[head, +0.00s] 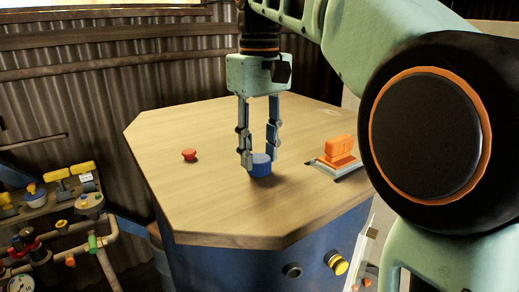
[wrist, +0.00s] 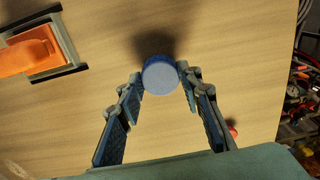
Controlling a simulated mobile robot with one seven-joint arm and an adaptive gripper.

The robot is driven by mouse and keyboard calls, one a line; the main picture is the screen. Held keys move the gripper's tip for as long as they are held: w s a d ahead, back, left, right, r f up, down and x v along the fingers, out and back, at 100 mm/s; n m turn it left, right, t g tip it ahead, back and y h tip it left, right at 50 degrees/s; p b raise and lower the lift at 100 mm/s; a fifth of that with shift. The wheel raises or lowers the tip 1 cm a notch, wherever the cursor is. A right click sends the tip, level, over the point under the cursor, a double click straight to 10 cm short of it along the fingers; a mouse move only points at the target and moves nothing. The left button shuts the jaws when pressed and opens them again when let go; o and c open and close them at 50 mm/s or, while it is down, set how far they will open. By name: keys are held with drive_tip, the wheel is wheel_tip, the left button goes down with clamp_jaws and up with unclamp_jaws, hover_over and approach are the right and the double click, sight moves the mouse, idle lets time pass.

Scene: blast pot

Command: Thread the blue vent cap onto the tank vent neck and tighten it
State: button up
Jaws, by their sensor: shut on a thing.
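The blue vent cap (head: 261,166) is a short round cap with a ribbed side and a paler flat top, near the middle of the wooden top. My gripper (head: 260,164) points down with its two fingers on either side of the cap and is shut on it. In the wrist view the cap (wrist: 161,76) sits between the fingertips (wrist: 161,84), with a dark shadow beyond it. I cannot tell whether the cap touches the wood. I cannot identify the vent neck for certain; a dark round fitting (head: 292,271) shows on the blue tank's (head: 225,267) side.
A red cap (head: 189,155) lies left on the wooden top (head: 200,205). An orange block (head: 340,149) sits in a grey frame at the right. A yellow-and-black fitting (head: 337,262) is on the tank side. Pipes and valves (head: 60,235) stand at the left. The front of the top is clear.

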drive_tip(key=o, duration=0.4)
drive_tip(key=shift+m, duration=0.3)
drive_tip(key=shift+c, duration=0.2)
drive_tip(key=shift+o, duration=0.8)
drive_tip(key=o, duration=0.6)
drive_tip(key=shift+c, duration=0.2)
